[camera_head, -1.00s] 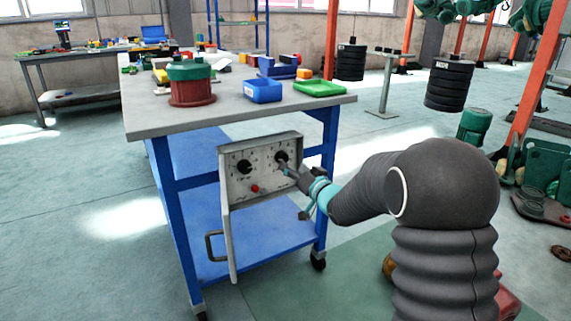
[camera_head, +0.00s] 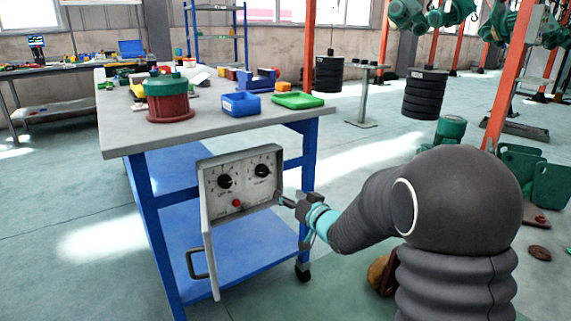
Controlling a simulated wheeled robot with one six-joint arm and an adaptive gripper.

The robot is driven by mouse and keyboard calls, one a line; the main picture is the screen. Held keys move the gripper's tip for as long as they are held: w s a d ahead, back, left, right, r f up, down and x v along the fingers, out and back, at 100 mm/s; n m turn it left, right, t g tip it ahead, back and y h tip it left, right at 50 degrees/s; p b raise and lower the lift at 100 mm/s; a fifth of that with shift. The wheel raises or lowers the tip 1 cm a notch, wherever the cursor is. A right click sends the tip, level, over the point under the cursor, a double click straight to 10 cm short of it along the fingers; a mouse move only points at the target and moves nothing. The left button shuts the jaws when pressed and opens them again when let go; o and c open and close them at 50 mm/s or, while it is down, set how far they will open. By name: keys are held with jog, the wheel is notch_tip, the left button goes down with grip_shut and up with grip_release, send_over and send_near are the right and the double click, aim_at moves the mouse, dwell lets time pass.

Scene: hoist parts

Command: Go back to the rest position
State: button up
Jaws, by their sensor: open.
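My gripper (camera_head: 290,202) is at the right edge of the grey control panel (camera_head: 240,187), below and to the right of its right black knob (camera_head: 262,170). It is open, and I see nothing held in it. I cannot tell whether a fingertip touches the panel's edge. The panel also bears a left black knob (camera_head: 225,181) and a red button (camera_head: 236,203). My arm reaches in from the right and hides part of the floor.
The panel is at the front of a blue-legged workbench (camera_head: 120,136). On its top are a red and green cylinder (camera_head: 168,98), a blue bin (camera_head: 241,103) and a green tray (camera_head: 297,100). Black stacked weights (camera_head: 425,95) hang at the right. Open floor lies at left.

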jog(key=s+d+f+g+h, duration=0.25)
jog(key=d+f+h, duration=0.3)
jog(key=f, duration=0.35)
jog(key=s+d+f+m+g+h, duration=0.1)
jog(key=s+d+f+g+h, duration=0.2)
jog(key=s+d, duration=0.4)
jog(key=s+r+g, duration=0.1)
jog(key=s+r, duration=0.3)
jog(key=s, duration=0.6)
jog(key=s+d+r+m+g, duration=0.1)
jog(key=s+r, duration=0.4)
jog(key=s, duration=0.5)
jog(key=s+d+r+m+g, duration=0.1)
jog(key=s+r, duration=0.3)
jog(key=s, duration=0.6)
jog(key=shift+d+r, duration=0.2)
jog(key=shift+d, duration=0.05)
jog(key=shift+h, duration=0.25)
jog(key=shift+s+a, duration=0.1)
jog(key=shift+a, duration=0.1)
